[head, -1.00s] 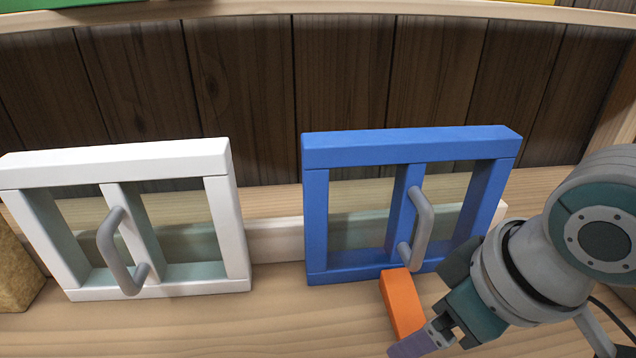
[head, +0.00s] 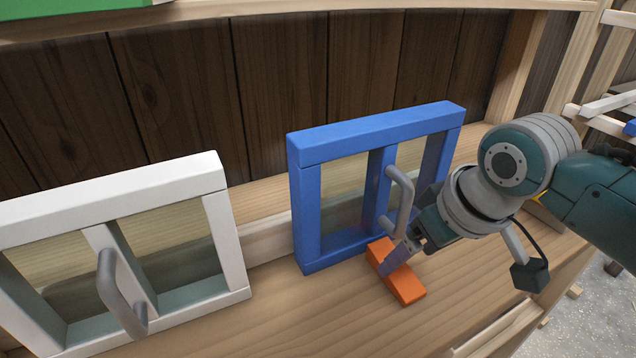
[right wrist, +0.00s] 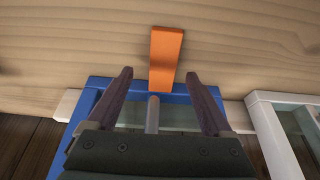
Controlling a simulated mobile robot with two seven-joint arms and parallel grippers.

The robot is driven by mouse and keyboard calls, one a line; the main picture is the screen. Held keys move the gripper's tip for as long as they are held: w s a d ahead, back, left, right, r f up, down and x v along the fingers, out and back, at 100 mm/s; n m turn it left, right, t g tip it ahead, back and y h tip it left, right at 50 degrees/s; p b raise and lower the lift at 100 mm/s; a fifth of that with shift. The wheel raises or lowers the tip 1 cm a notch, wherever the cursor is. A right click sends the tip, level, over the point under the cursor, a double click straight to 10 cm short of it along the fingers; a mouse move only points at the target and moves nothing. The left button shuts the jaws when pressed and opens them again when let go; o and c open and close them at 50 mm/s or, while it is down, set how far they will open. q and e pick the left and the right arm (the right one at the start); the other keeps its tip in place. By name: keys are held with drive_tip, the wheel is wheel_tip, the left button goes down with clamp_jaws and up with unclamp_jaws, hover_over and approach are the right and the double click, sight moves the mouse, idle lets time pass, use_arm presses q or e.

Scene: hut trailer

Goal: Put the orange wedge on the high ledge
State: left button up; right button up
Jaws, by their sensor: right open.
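The orange wedge (head: 408,287) lies on the wooden bench top, just in front of the blue window frame. My right gripper (head: 394,258) is low at the wedge, and its finger covers part of it in the head view. In the right wrist view my right gripper (right wrist: 158,75) is open, and the wedge (right wrist: 165,55) lies ahead of and partly between the fingertips, not clamped. The high ledge (head: 215,10) is the wooden shelf along the top of the head view. My left gripper is out of view.
The blue window frame (head: 305,215) stands upright with a grey handle (head: 402,190) close to my right gripper. A white window frame (head: 228,230) with a handle stands to the left. A green object (head: 70,5) sits on the ledge. The bench front (head: 330,315) is clear.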

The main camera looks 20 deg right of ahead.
sight(403, 283)
drive_tip(key=x, duration=0.2)
drive_tip(key=b+x, duration=0.1)
drive_tip(key=shift+w+a+f, duration=0.2)
drive_tip(key=shift+w+a, duration=0.05)
drive_tip(key=shift+w, duration=0.15)
drive_tip(key=shift+f, duration=0.2)
drive_tip(key=shift+f, duration=0.15)
drive_tip(key=shift+c, duration=0.2)
clamp_jaws()
idle(0.4)
